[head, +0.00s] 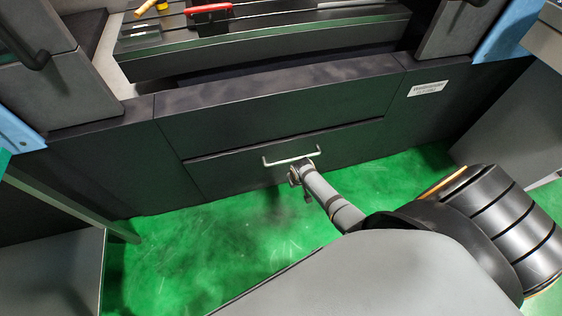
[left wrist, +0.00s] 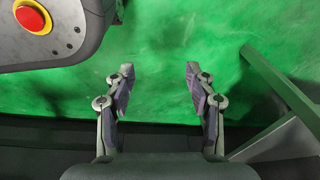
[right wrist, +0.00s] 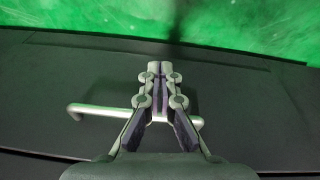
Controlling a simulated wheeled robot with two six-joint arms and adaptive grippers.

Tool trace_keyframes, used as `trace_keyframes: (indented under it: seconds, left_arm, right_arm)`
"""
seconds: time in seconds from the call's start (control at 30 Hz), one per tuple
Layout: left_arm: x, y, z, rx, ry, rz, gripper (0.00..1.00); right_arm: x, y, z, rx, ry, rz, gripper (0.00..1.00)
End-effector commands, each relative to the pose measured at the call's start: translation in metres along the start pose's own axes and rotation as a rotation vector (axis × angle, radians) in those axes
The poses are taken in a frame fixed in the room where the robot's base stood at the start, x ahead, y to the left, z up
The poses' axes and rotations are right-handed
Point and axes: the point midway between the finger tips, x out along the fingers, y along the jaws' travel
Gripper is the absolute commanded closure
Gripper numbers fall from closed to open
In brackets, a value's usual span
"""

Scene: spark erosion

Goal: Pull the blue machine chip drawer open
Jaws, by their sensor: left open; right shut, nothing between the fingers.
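The dark chip drawer (head: 245,170) is the lower panel in the machine's front, below a thin seam. It looks flush with the panels around it. Its pale bar handle (head: 283,158) also crosses the right wrist view (right wrist: 97,110). My right gripper (head: 296,172) is at the right part of the handle. In the right wrist view its closed fingers (right wrist: 160,70) cross over the bar, with nothing between them. I cannot tell whether they touch the bar or sit behind it. My left gripper (left wrist: 160,70) is open and empty above the green floor, outside the head view.
Green floor (head: 250,235) lies clear in front of the drawer. The machine bed with a red-handled tool (head: 208,12) is above. Grey cabinets stand at left (head: 50,270) and right (head: 510,120). A red button (left wrist: 33,17) on a rounded grey housing shows in the left wrist view.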

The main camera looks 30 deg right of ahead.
Motion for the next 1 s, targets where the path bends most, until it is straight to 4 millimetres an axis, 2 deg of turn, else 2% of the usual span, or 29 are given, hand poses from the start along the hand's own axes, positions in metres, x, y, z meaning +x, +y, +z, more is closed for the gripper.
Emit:
trace_keyframes:
  seconds: [0.03, 0.1, 0.13, 0.2, 0.3, 0.43, 0.57, 0.67, 0.77, 1.0]
  left_arm:
    - [0.041, 0.004, -0.006, 0.000, 0.007, 0.001, 0.45]
    - [0.055, 0.007, -0.017, -0.001, 0.010, 0.003, 0.45]
    - [0.059, 0.007, -0.021, -0.001, 0.011, 0.004, 0.45]
    - [0.066, 0.009, -0.029, -0.001, 0.014, 0.005, 0.45]
    - [0.069, 0.010, -0.036, 0.000, 0.015, 0.006, 0.45]
    - [0.066, 0.011, -0.040, 0.000, 0.015, 0.007, 0.45]
    - [0.062, 0.011, -0.042, 0.000, 0.015, 0.008, 0.45]
    - [0.058, 0.013, -0.048, -0.001, 0.017, 0.011, 0.45]
    - [0.047, 0.016, -0.059, -0.001, 0.015, 0.018, 0.45]
    - [0.002, 0.026, -0.084, 0.000, 0.007, 0.041, 0.45]
  right_arm:
    - [0.018, -0.005, -0.035, 0.019, 0.034, -0.004, 1.00]
    - [0.001, -0.009, -0.076, 0.046, 0.055, -0.011, 1.00]
    - [-0.007, -0.010, -0.089, 0.054, 0.062, -0.013, 1.00]
    - [-0.026, -0.013, -0.113, 0.071, 0.076, -0.018, 1.00]
    - [-0.047, -0.015, -0.132, 0.086, 0.087, -0.022, 1.00]
    - [-0.061, -0.015, -0.140, 0.093, 0.088, -0.024, 1.00]
    - [-0.062, -0.015, -0.141, 0.094, 0.087, -0.024, 1.00]
    - [-0.052, -0.016, -0.141, 0.093, 0.087, -0.024, 1.00]
    - [-0.034, -0.016, -0.141, 0.093, 0.085, -0.024, 1.00]
    - [0.007, -0.017, -0.145, 0.094, 0.086, -0.024, 1.00]
